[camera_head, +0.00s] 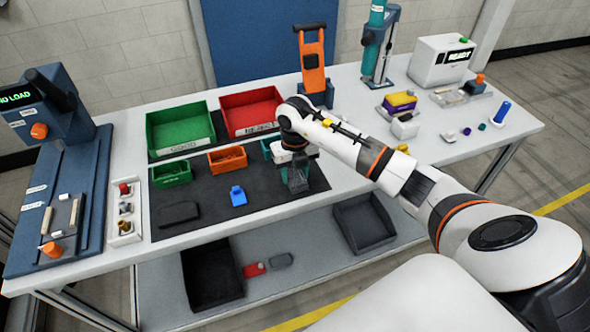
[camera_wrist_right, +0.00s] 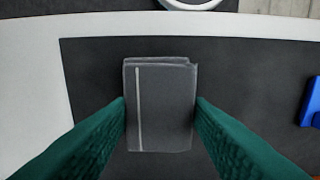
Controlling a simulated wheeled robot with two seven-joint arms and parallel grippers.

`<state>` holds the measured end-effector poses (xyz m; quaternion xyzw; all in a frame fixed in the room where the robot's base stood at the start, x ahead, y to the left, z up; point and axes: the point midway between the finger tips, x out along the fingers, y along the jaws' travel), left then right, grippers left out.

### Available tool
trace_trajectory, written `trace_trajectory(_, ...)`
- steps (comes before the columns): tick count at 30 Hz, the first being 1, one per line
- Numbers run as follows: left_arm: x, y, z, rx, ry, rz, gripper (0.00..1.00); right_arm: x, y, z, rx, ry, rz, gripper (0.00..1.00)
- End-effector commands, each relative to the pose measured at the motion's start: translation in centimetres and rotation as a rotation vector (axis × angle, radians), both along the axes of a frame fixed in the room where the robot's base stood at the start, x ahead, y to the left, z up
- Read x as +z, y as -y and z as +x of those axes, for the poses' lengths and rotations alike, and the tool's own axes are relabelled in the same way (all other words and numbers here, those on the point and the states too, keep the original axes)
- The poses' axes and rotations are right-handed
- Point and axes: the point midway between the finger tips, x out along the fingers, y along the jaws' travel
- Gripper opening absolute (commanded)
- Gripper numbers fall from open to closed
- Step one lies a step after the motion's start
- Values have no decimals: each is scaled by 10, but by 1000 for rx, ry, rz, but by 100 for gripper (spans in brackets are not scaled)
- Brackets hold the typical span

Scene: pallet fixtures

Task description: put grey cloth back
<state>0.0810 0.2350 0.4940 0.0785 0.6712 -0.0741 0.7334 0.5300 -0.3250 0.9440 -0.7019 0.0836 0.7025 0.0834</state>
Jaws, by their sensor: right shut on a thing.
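The grey cloth (camera_wrist_right: 160,108) is a dark grey folded block with a light stripe along one side. It sits between the two teal fingers of my right gripper (camera_wrist_right: 160,112), which touch its left and right sides. In the head view my right gripper (camera_head: 298,182) points down over the right part of the dark mat, and its fingers hide most of the cloth. The cloth is over the mat (camera_wrist_right: 90,75); I cannot tell whether it touches it. My left gripper is not in view.
A blue bottle (camera_head: 238,196) stands on the mat, left of my right gripper. A dark flat item (camera_head: 179,213) lies farther left. Green (camera_head: 172,174) and orange (camera_head: 228,160) small bins and larger green (camera_head: 181,126) and red (camera_head: 250,112) trays stand behind. The front mat is mostly clear.

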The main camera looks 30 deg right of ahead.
Motion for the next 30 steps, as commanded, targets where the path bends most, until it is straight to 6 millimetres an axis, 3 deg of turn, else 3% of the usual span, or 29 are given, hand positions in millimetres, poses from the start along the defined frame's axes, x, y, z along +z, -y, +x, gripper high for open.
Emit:
trace_trajectory(6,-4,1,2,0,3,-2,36,-3,0,0,0,1,0,26)
trace_trajectory(7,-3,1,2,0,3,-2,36,-3,0,0,0,1,0,46)
trace_trajectory(11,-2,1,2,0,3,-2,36,-2,0,0,0,1,0,66)
trace_trajectory(23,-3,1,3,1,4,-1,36,6,0,1,1,3,-1,66)
trace_trajectory(30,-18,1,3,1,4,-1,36,52,1,1,2,8,-2,66)
